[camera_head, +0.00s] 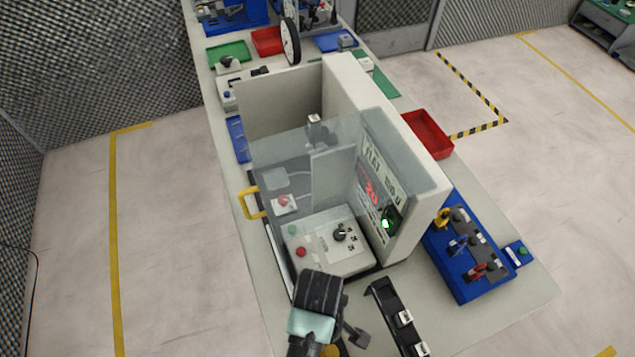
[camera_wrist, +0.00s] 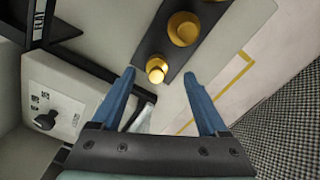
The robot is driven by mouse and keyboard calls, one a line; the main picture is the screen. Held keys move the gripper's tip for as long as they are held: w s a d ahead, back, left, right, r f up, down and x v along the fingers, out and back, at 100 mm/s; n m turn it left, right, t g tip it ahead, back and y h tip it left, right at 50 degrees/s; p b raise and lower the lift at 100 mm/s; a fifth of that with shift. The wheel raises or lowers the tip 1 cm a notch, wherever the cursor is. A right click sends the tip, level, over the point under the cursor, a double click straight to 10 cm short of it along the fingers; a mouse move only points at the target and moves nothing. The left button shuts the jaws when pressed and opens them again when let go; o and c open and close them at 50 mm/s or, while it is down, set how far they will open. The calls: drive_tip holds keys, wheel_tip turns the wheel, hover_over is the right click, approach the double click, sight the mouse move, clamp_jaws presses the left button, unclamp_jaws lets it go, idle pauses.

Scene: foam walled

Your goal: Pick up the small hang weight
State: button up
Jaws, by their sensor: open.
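The small hang weight (camera_wrist: 157,70) is a brass-gold round piece at the near end of a dark strip (camera_wrist: 153,44) in the wrist view. A larger gold weight (camera_wrist: 183,28) stands beyond it, and part of another gold weight (camera_wrist: 213,2) shows at the top edge. My gripper (camera_wrist: 160,74) is open and empty, its two blue fingers spread to either side of the small weight in the picture. I cannot tell how far above it the fingertips are. In the head view my gripper (camera_head: 316,308) hides most of this area; a bit of gold (camera_head: 330,351) shows at the bottom edge.
A white control box (camera_head: 328,244) with a knob and red button stands close by, inside a clear-walled enclosure (camera_head: 335,150). A black rail (camera_head: 396,315) lies to the right of my gripper. A blue block with coloured levers (camera_head: 468,248) stands further right.

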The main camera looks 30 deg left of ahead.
drive_tip(key=shift+w+a+f+p, duration=0.1)
drive_tip(key=shift+w+f+p, duration=0.05)
drive_tip(key=shift+f, duration=0.95)
drive_tip(key=shift+w+a+f+p, duration=0.1)
drive_tip(key=shift+f+p, duration=0.05)
drive_tip(key=shift+f, duration=0.9)
drive_tip(key=shift+c, duration=0.4)
clamp_jaws()
